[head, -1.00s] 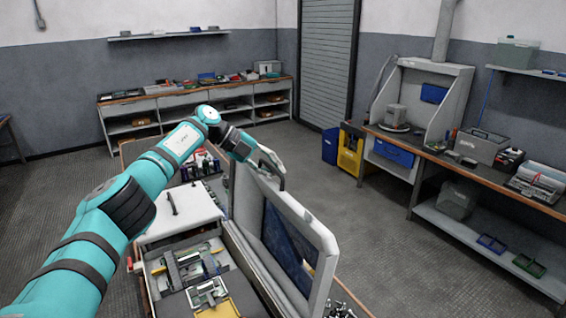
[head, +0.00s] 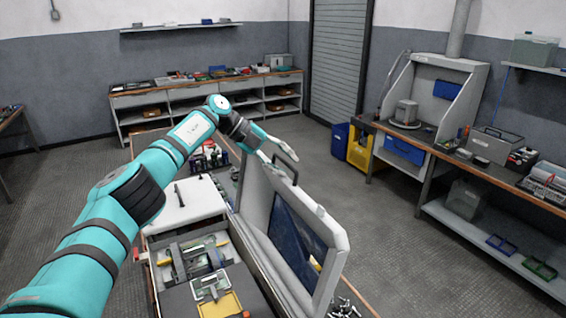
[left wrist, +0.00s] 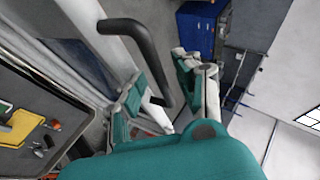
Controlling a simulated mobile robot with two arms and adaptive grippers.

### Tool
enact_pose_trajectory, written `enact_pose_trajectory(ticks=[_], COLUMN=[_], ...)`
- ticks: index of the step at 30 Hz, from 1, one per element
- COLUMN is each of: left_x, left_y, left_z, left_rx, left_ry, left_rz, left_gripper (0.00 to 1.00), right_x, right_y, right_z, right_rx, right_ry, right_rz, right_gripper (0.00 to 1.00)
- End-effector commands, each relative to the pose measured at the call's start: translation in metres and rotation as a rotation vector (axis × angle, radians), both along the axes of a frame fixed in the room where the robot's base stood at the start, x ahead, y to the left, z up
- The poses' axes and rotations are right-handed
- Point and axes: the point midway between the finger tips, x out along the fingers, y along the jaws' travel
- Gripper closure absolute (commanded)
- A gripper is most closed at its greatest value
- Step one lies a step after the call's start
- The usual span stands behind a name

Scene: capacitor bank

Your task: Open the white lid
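The white lid (head: 338,243) belongs to an open case (head: 245,258) and stands raised, its dark inner panel (head: 297,238) facing left. A black handle (head: 287,165) sits on the lid's upper edge; it also shows large in the left wrist view (left wrist: 150,50). My left gripper (head: 284,150) is at the lid's far upper edge, beside the handle. In the left wrist view the gripper's fingers (left wrist: 160,85) are spread, with the handle's lower end showing between them. I cannot tell whether they touch it. My right gripper is not in view.
The case holds grey and yellow items (head: 218,303). A white box with a black handle (head: 188,205) stands left of the lid. Small metal parts (head: 343,308) lie at the lower right. A yellow bin (head: 360,148) and a workbench (head: 480,168) stand farther right, across open floor.

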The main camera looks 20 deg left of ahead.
Motion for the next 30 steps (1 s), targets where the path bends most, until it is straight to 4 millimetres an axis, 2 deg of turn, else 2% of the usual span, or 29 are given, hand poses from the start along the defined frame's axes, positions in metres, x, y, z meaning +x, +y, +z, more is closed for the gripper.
enact_pose_trajectory(ticks=[7,11,24,30], left_x=[-0.001,-0.003,-0.028,-0.034], left_y=[0.0,0.008,0.069,0.083], left_z=[-0.002,0.004,0.061,0.073], left_rx=[0.003,0.003,0.0,0.0], left_ry=[0.004,0.004,0.001,0.001], left_rz=[-0.002,0.0,0.003,0.0], left_gripper=[0.66,0.66,0.66,0.66], right_x=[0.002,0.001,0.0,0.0], right_y=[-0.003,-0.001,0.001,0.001], right_z=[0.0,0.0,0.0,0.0], right_rx=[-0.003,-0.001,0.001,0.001], right_ry=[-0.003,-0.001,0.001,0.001], right_rz=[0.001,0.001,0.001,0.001], right_gripper=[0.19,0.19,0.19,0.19])
